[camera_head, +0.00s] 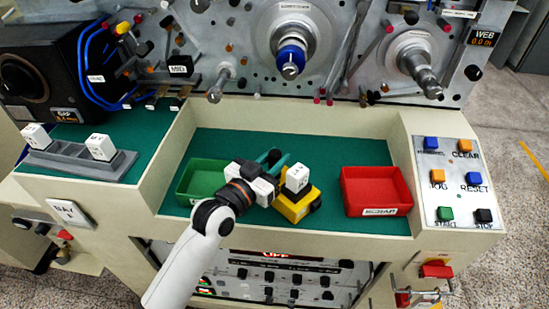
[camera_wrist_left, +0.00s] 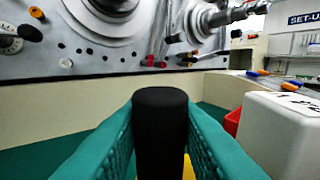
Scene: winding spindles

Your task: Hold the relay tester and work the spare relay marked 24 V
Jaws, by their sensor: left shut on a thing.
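The yellow relay tester (camera_head: 293,212) stands on the green mat between a green bin and a red bin. A white relay (camera_head: 297,178) sits on top of it; I cannot read its marking. The same white block stands close at the right in the left wrist view (camera_wrist_left: 285,135). My left gripper (camera_head: 272,158) reaches in beside the tester. In the left wrist view its teal fingers are shut on an upright black handle (camera_wrist_left: 160,135), with yellow showing below it. Two more white relays, one at the left (camera_head: 36,136) and one at the right (camera_head: 101,147), sit in a grey rack (camera_head: 70,164). My right gripper is out of view.
The green bin (camera_head: 186,190) is left of the tester, partly behind my arm. The red bin (camera_head: 375,172) with a SCRAP label is to the right. A button panel (camera_head: 458,195) lies far right. Spindles, such as the blue-collared one (camera_head: 291,55), stick out above the recess.

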